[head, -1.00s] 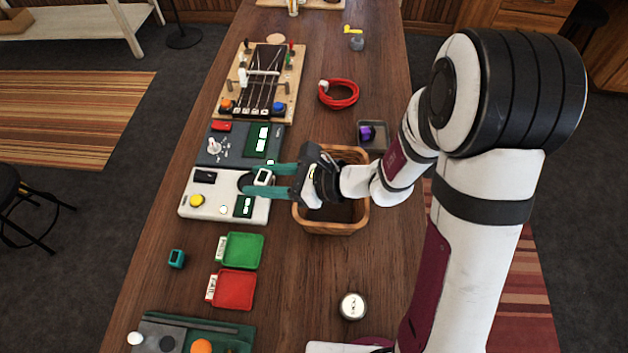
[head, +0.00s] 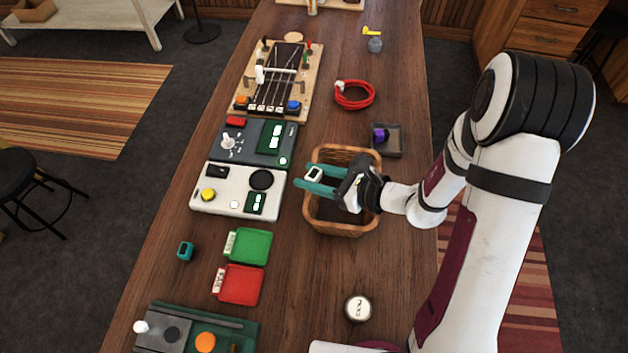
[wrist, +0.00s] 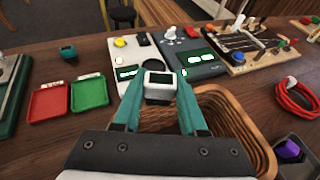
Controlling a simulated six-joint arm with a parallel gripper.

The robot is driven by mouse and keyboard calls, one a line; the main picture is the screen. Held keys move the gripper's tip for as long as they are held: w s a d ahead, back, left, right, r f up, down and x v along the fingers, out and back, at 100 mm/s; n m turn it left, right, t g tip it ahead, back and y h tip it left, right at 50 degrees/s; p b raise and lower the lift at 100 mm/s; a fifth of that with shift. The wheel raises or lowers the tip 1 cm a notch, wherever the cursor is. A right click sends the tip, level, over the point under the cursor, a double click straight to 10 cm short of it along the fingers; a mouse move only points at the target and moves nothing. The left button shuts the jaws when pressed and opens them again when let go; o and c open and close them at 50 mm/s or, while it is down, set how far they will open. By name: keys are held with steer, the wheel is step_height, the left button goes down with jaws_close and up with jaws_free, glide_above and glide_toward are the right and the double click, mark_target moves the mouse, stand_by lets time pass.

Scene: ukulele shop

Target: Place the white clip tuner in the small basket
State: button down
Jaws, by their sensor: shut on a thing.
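My gripper (head: 318,184) has teal fingers and is shut on the white clip tuner (head: 314,174), a small white block with a dark screen. In the wrist view the tuner (wrist: 159,87) sits between the fingertips. The small basket (head: 340,229) is a brown woven, rounded square basket on the table. In the head view my gripper and the tuner are over the basket's left part, with the fingertips near its left rim. In the wrist view the basket (wrist: 243,122) lies below and to the right of the fingers. My gripper hides part of the basket's inside.
A white panel (head: 221,206) with a black round pad and a dark grey panel (head: 246,150) lie left of the basket. A grey tray (head: 393,150) with a purple tuner (head: 381,135) is behind right. Green (head: 250,247) and red (head: 238,285) trays and a teal tuner (head: 185,251) are nearer.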

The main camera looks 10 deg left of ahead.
steer(key=shift+f, duration=1.3)
steer(key=shift+f, duration=0.2)
steer(key=shift+c, duration=2.3)
jaws_free()
